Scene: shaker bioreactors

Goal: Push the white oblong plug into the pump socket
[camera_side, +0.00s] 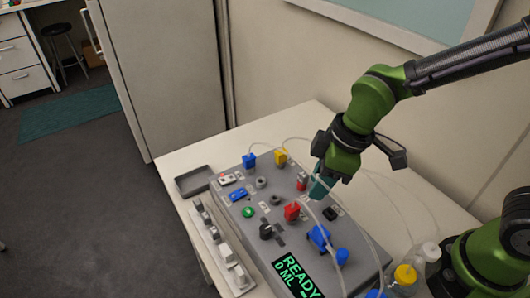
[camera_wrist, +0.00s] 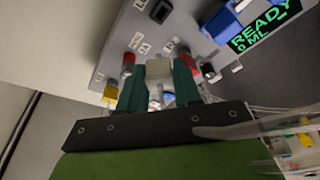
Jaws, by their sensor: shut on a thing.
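The white oblong plug (camera_wrist: 158,70) sits between the teal fingertips of my gripper (camera_wrist: 158,78) in the wrist view, and the jaws are shut on it. In the side view my gripper (camera_side: 320,188) points down over the right back part of the grey panel (camera_side: 222,170); there the plug is hidden by the fingers. A black square socket (camera_side: 331,213) is on the panel just in front of the gripper; it also shows at the top of the wrist view (camera_wrist: 159,11). I cannot tell which socket is the pump's, or whether the plug touches the panel.
Red plugs (camera_side: 292,211), a yellow plug (camera_side: 281,157) and a blue plug (camera_side: 249,160) stand on the panel around my gripper. Thin clear tubes arch over it. A blue pump-like part (camera_side: 319,237) is in front. Capped bottles (camera_side: 405,276) stand at right. An empty dark tray (camera_side: 194,182) lies left.

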